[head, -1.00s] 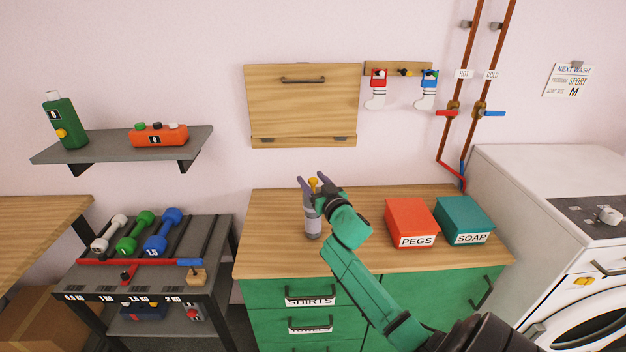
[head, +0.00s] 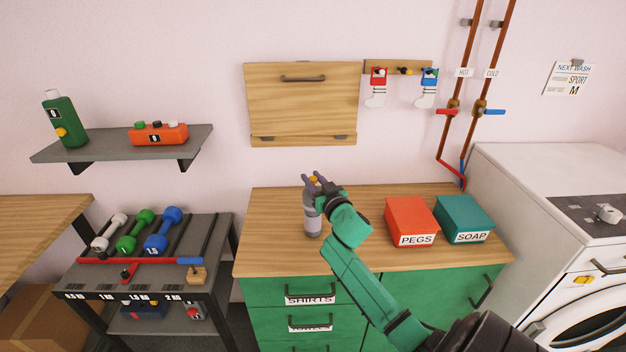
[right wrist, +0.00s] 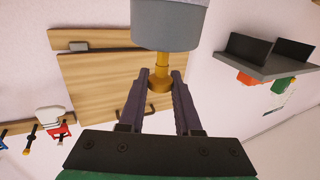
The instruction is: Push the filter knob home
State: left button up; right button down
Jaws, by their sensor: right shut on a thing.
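The grey cylindrical filter body (head: 313,224) stands upright on the wooden counter, with the yellow filter knob (head: 313,179) at its top. My right gripper (head: 312,177) reaches in from the right and is shut on the knob. In the right wrist view, which is upside down, the right gripper (right wrist: 160,74) has a dark finger on each side of the yellow knob (right wrist: 159,84). A yellow stem shows between the knob and the grey filter body (right wrist: 168,27). My left gripper is not in view.
A red PEGS box (head: 409,221) and a teal SOAP box (head: 463,217) stand on the counter (head: 272,255), right of my right forearm. A wooden flap panel (head: 302,100) is on the wall behind. The counter left of the filter is clear.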

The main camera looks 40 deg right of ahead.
dwell(0.8)
notch_tip(320, 180, down, 3)
jog(key=shift+s+r+b, duration=0.1)
jog(key=shift+r+b, duration=0.05)
jog(key=shift+b, duration=0.8)
jog(key=c, duration=0.7)
grip_release()
jog(key=shift+o, duration=0.5)
